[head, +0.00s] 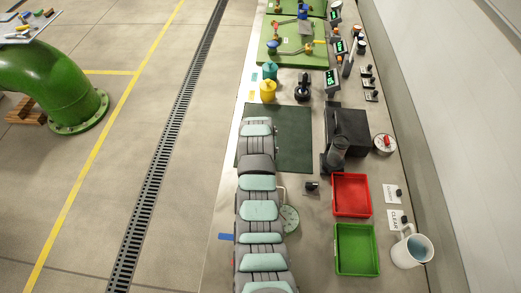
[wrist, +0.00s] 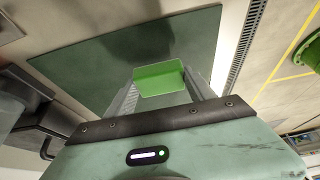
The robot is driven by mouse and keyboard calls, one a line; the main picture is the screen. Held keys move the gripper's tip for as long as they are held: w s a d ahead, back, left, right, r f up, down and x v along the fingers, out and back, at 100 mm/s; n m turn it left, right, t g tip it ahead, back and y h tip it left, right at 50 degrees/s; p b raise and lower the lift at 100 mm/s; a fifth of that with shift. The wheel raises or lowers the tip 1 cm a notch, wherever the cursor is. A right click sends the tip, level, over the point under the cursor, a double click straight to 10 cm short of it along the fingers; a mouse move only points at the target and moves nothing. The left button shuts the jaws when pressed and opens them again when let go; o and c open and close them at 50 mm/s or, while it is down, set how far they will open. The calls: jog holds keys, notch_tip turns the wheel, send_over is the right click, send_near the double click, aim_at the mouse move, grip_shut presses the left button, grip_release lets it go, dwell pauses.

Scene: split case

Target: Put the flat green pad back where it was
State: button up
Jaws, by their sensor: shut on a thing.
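The flat green pad (wrist: 160,72) shows in the wrist view as a small bright green piece with a flat top face and a lower front lip. My gripper (wrist: 163,84) is shut on it, with one grey finger at each side. Behind it in the wrist view is a dark green mat (wrist: 105,62). In the head view the mat (head: 293,140) lies on the bench, and my teal and grey arm reaches up over its left part. My fingers and the pad are hidden by the arm there. I cannot tell how high the pad is above the mat.
Right of the mat stand a black box-like device (head: 351,128), a red tray (head: 352,213) and a green tray (head: 357,273). A white mug (head: 408,251) is at the front right. A yellow piece (head: 267,92), a teal piece (head: 270,70) and a black joystick (head: 303,90) stand beyond the mat.

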jog(key=shift+f, duration=1.1)
jog(key=shift+f, duration=0.2)
jog(key=o, duration=1.3)
jog(key=shift+r, duration=0.15)
jog(key=shift+v, duration=0.8)
jog(key=v, duration=1)
jog(key=shift+s+r, duration=0.1)
jog(key=shift+r, duration=0.15)
